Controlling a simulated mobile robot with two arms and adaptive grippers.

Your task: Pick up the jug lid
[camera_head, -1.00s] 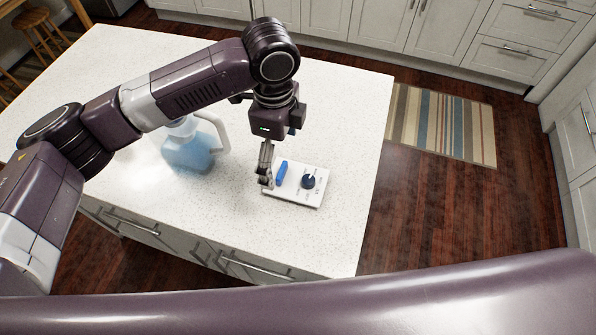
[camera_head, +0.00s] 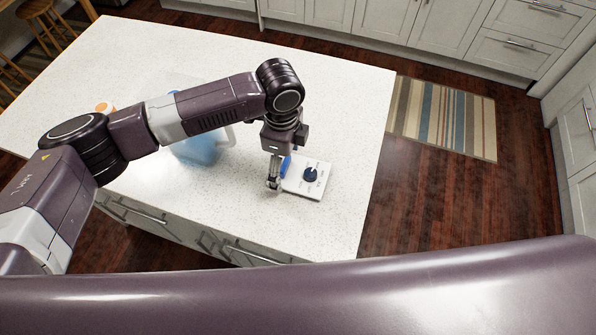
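A pale blue, see-through jug (camera_head: 198,150) stands on the white counter, its upper part hidden behind my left arm. I cannot pick out its lid for certain. A small orange and white round thing (camera_head: 104,107) lies at the left, partly hidden by the arm. My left gripper (camera_head: 273,186) points down at the left edge of a white panel (camera_head: 312,189), close beside an upright blue piece (camera_head: 286,165). The finger gap is too small to read, and no held thing is clear. My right gripper is not in view.
The panel also bears a dark blue knob (camera_head: 310,174). The speckled counter (camera_head: 335,110) is clear behind and right of the panel. A striped rug (camera_head: 445,118) lies on the wood floor. My own purple body part crosses the bottom.

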